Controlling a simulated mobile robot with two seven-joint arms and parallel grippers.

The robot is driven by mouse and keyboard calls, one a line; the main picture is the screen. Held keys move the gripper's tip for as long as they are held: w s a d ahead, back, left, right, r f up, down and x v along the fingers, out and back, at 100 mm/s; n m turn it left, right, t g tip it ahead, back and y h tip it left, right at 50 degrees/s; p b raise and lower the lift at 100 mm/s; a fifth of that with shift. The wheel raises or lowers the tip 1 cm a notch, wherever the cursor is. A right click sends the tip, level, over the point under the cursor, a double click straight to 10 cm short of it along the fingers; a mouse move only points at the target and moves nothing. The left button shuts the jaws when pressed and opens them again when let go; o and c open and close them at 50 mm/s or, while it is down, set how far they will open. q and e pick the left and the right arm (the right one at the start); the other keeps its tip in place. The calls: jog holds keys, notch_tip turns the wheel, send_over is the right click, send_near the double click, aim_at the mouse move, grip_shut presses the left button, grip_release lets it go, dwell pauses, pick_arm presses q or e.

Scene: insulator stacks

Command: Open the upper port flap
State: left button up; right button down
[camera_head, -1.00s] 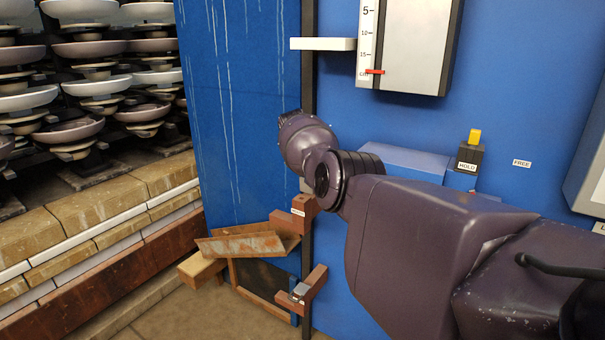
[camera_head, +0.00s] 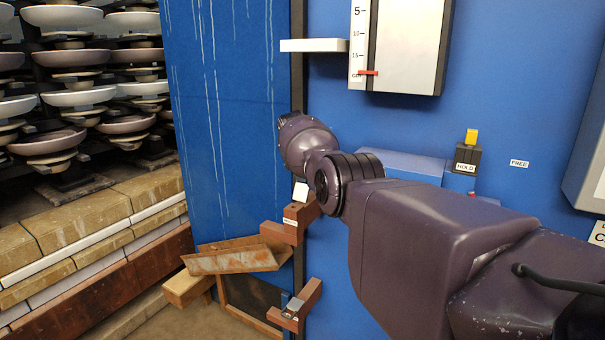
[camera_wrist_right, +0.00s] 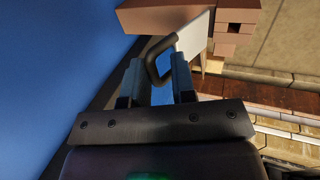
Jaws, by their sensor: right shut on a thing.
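My right arm crosses the head view from the right, in front of the blue cabinet wall. Its gripper is hidden there behind the wrist. In the right wrist view, my right gripper (camera_wrist_right: 157,80) has its two fingers around a dark, bent handle (camera_wrist_right: 153,58) and is shut on it. The handle joins a pale flap plate (camera_wrist_right: 195,38), which stands out beside a reddish-brown block. In the head view, a small pale piece (camera_head: 300,192), likely the flap, shows just below my wrist. My left gripper is not in view.
Below the wrist, a labelled reddish-brown bracket (camera_head: 291,220) and a rusty chute (camera_head: 232,262) stick out from the cabinet. A lower bracket (camera_head: 298,305) has a grey piece. A white ledge (camera_head: 314,45) sits above. Insulator racks (camera_head: 85,90) stand at left.

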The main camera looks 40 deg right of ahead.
aim_at(302, 188)
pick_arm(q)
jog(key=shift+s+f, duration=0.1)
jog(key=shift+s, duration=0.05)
pick_arm(e)
jog(key=shift+f, duration=0.3)
jog(key=c, duration=1.3)
grip_release()
jog(key=shift+o, duration=0.2)
jog(key=shift+d+f, duration=0.1)
jog(key=shift+f, duration=0.05)
jog(key=p+v, duration=0.2)
jog(key=v, duration=0.2)
jog(key=shift+r, duration=0.45)
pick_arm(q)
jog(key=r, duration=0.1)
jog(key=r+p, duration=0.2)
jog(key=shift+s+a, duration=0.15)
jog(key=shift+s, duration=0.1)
pick_arm(e)
jog(key=w+v, duration=0.1)
jog(key=v, duration=0.5)
jog(key=shift+s+a, duration=0.3)
jog(key=shift+s, duration=0.2)
